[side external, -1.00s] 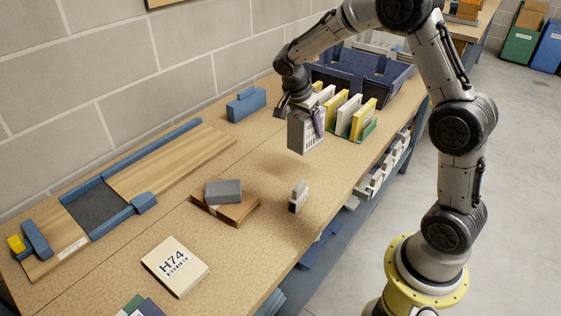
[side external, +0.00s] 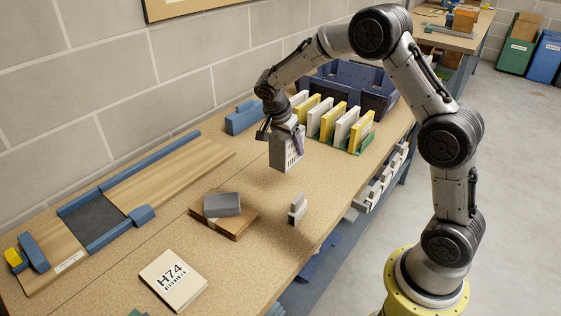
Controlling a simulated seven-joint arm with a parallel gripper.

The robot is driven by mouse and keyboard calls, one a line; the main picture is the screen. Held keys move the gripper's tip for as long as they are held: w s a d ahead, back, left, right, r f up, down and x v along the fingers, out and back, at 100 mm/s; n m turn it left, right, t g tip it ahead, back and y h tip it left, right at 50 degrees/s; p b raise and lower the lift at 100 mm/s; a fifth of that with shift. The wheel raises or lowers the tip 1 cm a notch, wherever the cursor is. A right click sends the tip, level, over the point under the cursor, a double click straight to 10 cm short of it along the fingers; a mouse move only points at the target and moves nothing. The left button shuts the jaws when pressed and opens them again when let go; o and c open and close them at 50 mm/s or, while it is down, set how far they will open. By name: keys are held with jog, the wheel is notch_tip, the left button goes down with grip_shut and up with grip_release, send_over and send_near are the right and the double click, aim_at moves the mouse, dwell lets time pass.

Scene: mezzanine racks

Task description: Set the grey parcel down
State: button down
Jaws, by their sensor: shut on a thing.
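The grey parcel (side external: 286,153), a boxy block with a pale barcode-like label on its front, hangs upright from my gripper (side external: 283,131). My gripper is shut on its upper part, and the fingers hide some of its top. The parcel is over the bench (side external: 240,172), left of the row of white and yellow panels. I cannot tell how large the gap below it is.
A green rack (side external: 350,147) of white and yellow panels stands close on the right. A small grey piece (side external: 298,209) and an H74 box (side external: 173,279) are nearer. Bench between them is clear.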

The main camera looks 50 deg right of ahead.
jog(key=w+f, duration=0.2)
jog(key=w+d+f, duration=0.1)
jog(key=w+f, duration=0.1)
jog(key=f, duration=0.1)
jog(key=shift+d+f, duration=0.15)
jog(key=shift+f, duration=1.6)
jog(key=shift+f, duration=0.1)
grip_release()
jog(key=shift+f, duration=0.1)
